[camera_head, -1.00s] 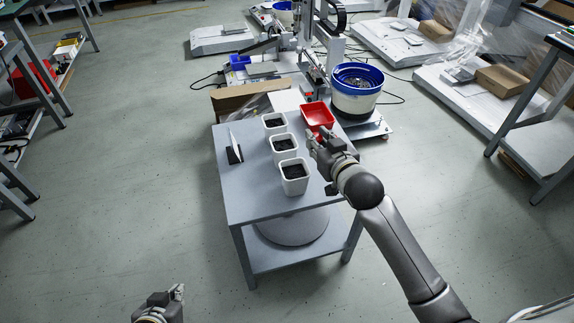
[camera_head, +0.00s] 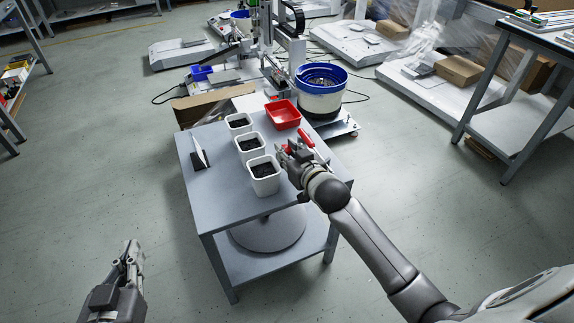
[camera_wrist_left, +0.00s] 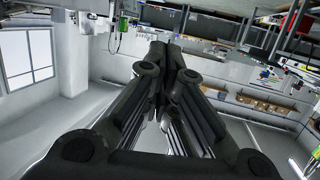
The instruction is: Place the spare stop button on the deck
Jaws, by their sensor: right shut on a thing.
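My right gripper (camera_head: 284,156) is above the right side of the grey table, close to the nearest white bin. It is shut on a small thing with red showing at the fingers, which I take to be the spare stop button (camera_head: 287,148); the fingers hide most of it. Another red part (camera_head: 306,138) shows just behind the gripper; I cannot tell what it is. My left gripper (camera_head: 130,251) is low at the left, away from the table. In the left wrist view its fingers (camera_wrist_left: 172,50) meet with nothing seen between them. I cannot tell which surface is the deck.
The grey table (camera_head: 207,205) carries three white bins (camera_head: 264,179) with dark contents, a red tray (camera_head: 283,114) and a tilted panel (camera_head: 199,152). Behind stand a blue-rimmed bowl (camera_head: 320,95) and the gantry machine (camera_head: 268,40). Floor left of the table is clear.

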